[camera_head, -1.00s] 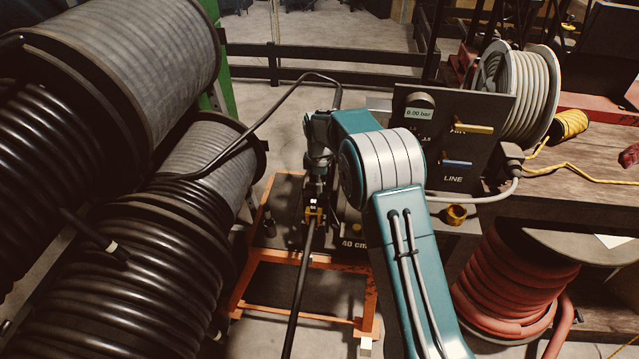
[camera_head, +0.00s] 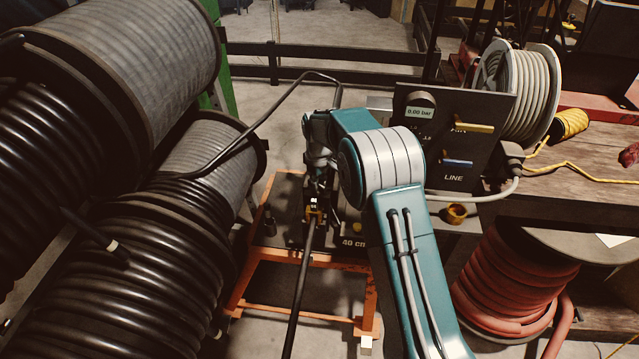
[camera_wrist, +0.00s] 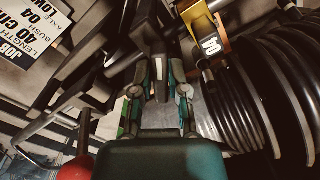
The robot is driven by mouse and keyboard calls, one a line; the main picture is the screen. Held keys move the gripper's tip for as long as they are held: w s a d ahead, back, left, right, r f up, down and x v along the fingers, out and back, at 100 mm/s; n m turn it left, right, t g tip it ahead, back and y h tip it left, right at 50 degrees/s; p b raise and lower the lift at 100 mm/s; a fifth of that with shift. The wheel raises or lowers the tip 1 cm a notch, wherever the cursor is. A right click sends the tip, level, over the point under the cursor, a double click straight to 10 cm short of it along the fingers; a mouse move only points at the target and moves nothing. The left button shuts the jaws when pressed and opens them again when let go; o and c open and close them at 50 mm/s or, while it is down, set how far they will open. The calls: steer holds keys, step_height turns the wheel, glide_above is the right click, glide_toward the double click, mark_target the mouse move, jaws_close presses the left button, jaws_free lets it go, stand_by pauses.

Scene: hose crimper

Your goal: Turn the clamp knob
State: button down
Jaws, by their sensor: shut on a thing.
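In the head view my gripper (camera_head: 316,170) reaches down onto the crimper bench, partly hidden by my own arm. In the wrist view its two fingers (camera_wrist: 160,92) are closed around a dark part, the clamp knob (camera_wrist: 161,62), whose shape is mostly hidden between them. A yellow-orange clamp piece (camera_head: 313,215) sits just below the gripper, with a black hose (camera_head: 301,275) running from it toward the front. The same yellow piece, with a numbered black tag, shows at the upper right of the wrist view (camera_wrist: 205,30).
Large reels of black hose (camera_head: 150,270) fill the left side. An orange frame (camera_head: 290,257) carries the bench. A red ball (camera_wrist: 78,167) shows low in the wrist view.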

steer(key=m, duration=0.6)
steer(key=shift+w+a+r+m, duration=0.1)
steer(key=shift+a+r+m, duration=0.05)
steer(key=shift+a+m, duration=0.15)
steer(key=m, duration=0.5)
steer(key=shift+a, duration=0.1)
steer(key=m, duration=0.5)
steer(key=shift+w+a+m, duration=0.1)
steer(key=shift+a+m, duration=0.05)
steer(key=shift+m, duration=0.25)
steer(key=m, duration=0.6)
steer(key=shift+w+a, duration=0.1)
steer(key=shift+w, duration=0.05)
steer(key=c, duration=0.7)
jaws_free()
steer(key=shift+o, duration=0.3)
